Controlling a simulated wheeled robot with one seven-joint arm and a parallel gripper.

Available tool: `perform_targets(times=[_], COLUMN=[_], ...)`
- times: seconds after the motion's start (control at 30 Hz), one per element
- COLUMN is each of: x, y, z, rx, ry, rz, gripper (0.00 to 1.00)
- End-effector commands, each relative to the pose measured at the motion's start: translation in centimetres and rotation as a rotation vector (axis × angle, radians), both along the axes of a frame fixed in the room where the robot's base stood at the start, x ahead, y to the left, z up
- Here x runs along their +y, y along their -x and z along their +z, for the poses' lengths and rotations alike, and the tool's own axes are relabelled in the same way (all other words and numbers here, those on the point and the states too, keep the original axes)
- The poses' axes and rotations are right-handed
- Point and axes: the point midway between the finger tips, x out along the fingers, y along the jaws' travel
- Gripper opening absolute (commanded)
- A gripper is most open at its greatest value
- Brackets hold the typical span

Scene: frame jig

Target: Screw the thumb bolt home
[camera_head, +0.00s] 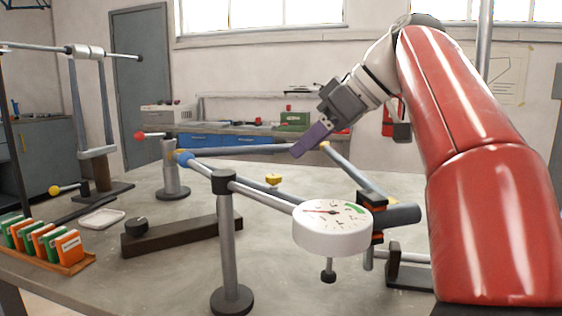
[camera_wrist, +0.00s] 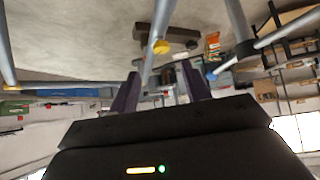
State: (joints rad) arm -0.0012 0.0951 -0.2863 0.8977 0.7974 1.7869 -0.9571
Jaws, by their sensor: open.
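A small yellow knob (camera_head: 273,180) stands near the middle of the frame jig in the head view. It looks like the thumb bolt, but its thread and seating are too small to tell. A yellow knob (camera_wrist: 160,47) also shows just beyond the fingertips in the wrist view; I cannot tell if it is the same one. My gripper (camera_head: 298,153) is above the jig's grey tubes (camera_head: 250,151), behind the yellow knob and apart from it. In the wrist view its purple fingers (camera_wrist: 160,70) are spread, with nothing held between them.
A round white dial gauge (camera_head: 332,238) stands in front on the jig. A grey post (camera_head: 230,255), a dark bar with a black knob (camera_head: 180,235) and a rack of coloured cards (camera_head: 68,262) occupy the left. Bare tabletop (camera_head: 165,285) shows at the front left.

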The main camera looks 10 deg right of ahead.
Motion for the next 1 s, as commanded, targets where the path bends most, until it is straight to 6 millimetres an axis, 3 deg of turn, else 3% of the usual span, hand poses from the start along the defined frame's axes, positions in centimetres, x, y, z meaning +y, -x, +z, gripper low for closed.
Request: perform_targets(times=[0.4, 0.8, 1.0], x=[3.8, 4.4, 4.4], y=[-2.2, -2.7, -2.7], z=[-4.5, -5.2, -5.2], rx=[0.001, -0.001, 0.001], ry=[0.000, 0.000, 0.001], rz=[0.004, 0.001, 0.001], gripper=[0.48, 0.48, 0.24])
